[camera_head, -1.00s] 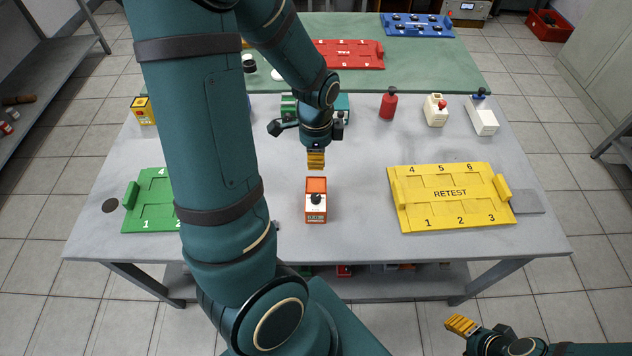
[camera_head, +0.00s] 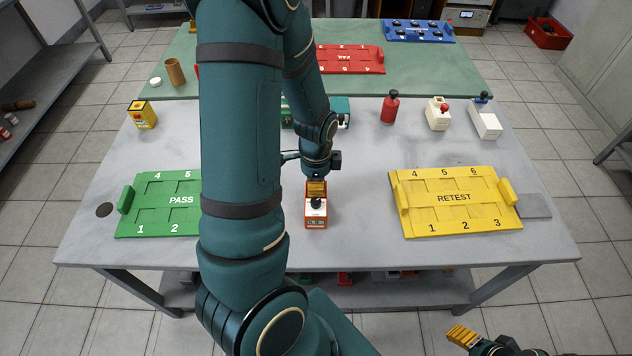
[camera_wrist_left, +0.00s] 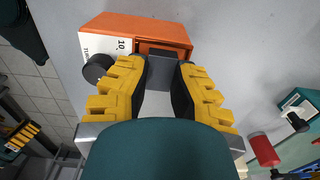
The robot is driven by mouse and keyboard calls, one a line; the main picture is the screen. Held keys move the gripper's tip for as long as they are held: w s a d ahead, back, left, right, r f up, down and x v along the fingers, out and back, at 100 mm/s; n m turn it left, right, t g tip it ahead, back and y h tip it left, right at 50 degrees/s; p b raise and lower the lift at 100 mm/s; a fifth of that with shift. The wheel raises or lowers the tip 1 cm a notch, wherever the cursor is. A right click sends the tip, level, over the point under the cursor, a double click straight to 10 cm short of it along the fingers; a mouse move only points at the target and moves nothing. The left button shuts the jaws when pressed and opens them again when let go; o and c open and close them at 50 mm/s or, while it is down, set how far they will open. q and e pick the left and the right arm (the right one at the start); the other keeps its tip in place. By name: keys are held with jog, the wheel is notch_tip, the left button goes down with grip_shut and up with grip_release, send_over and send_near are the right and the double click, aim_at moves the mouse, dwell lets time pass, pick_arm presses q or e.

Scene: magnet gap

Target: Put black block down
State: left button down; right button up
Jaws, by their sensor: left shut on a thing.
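My left gripper (camera_head: 317,187) is at the far end of the orange and white device (camera_head: 315,212), which stands near the middle of the grey table. In the left wrist view the yellow fingers (camera_wrist_left: 163,85) are shut on a dark grey-black block (camera_wrist_left: 162,70). The block is at the open end of the orange device (camera_wrist_left: 140,32); I cannot tell whether it rests on anything. In the head view the block is hidden by the fingers. My right gripper (camera_head: 463,337) is low at the right, off the table's front edge; its opening is unclear.
A yellow RETEST tray (camera_head: 455,212) lies to the right and a green PASS tray (camera_head: 150,205) to the left. A red bottle (camera_head: 389,107) and white devices (camera_head: 438,114) stand at the back right. The table between device and RETEST tray is clear.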

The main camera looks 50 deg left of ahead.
pick_arm(q)
jog(key=shift+f, duration=0.2)
jog(key=c, duration=1.3)
grip_release()
jog(key=shift+r, duration=0.1)
jog(key=shift+w+r, duration=0.1)
jog(key=shift+r, duration=0.4)
notch_tip(320, 180, up, 11)
jog(key=p, duration=0.3)
jog(key=shift+r+p, duration=0.15)
jog(key=shift+p, duration=0.25)
